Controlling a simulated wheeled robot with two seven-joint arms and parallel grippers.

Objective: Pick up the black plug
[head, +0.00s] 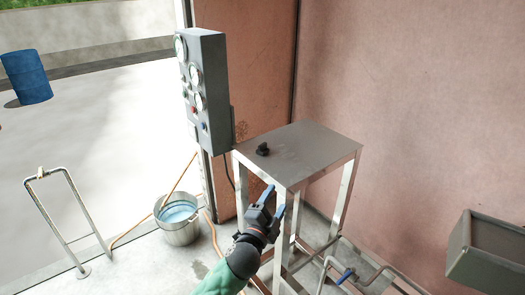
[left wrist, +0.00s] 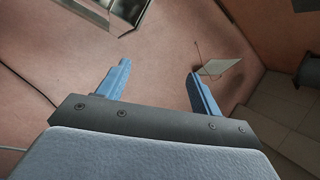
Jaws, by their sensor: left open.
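The black plug (head: 262,149) is a small dark piece lying on the grey metal table (head: 312,142), near the left part of its top. My left gripper (head: 273,199) is in front of the table in the head view, below and slightly right of the plug in the picture, and apart from it. Its two blue fingers are spread with nothing between them. The left wrist view shows the same open fingers (left wrist: 160,85) against the pinkish wall; I cannot make out the plug there. My right gripper is not in view.
A grey control box (head: 204,90) with gauges stands left of the table. A metal bucket of bluish liquid (head: 179,221) is on the floor at left. Bent metal pipes (head: 365,277) run at lower right, near a grey box (head: 487,250). The table top around the plug is clear.

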